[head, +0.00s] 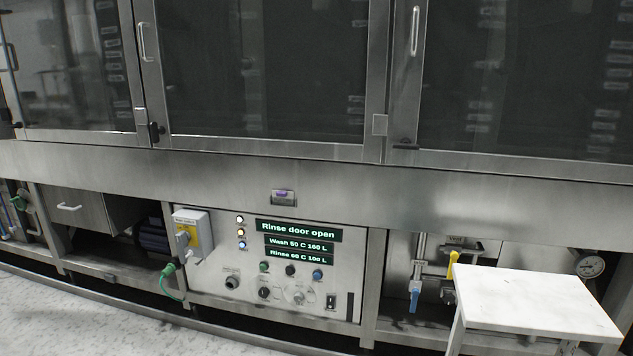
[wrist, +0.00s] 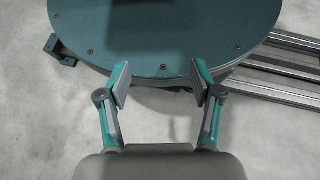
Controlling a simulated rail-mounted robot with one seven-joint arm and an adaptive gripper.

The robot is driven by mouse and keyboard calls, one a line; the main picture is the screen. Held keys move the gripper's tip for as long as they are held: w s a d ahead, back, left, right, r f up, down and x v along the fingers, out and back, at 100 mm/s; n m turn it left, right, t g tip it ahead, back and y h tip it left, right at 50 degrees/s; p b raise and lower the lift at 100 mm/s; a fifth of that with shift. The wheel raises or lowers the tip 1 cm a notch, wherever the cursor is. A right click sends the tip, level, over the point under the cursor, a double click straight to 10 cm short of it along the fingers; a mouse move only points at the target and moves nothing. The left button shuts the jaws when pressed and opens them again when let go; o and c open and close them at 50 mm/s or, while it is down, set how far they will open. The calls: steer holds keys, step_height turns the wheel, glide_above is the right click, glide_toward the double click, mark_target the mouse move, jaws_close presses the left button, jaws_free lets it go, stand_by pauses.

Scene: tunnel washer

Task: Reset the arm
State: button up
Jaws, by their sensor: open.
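My gripper (wrist: 160,84) shows in the wrist view with its two fingers spread wide and nothing between them. It points down over a round teal plate with screws, which looks like part of my own base, and the pale floor. In the head view neither my arm nor my gripper shows. The tunnel washer's control panel (head: 270,262) stands low in the middle of the head view.
Framed dark glass doors (head: 265,65) with handles fill the upper head view. A white-topped table (head: 535,300) stands at front right, near a yellow-handled valve (head: 453,264), a blue-handled valve (head: 414,298) and a gauge (head: 590,264). Floor (head: 90,320) is clear at left.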

step_height(320, 180, up, 15)
steer(key=s+t+p, duration=0.2)
steer(key=t+p, duration=0.3)
steer(key=p, duration=2.4)
steer(key=shift+a+r+p, duration=0.15)
steer(key=shift+r+p, duration=0.05)
steer(key=shift+p, duration=0.15)
steer(key=shift+o, duration=0.4)
steer(key=shift+f, duration=0.1)
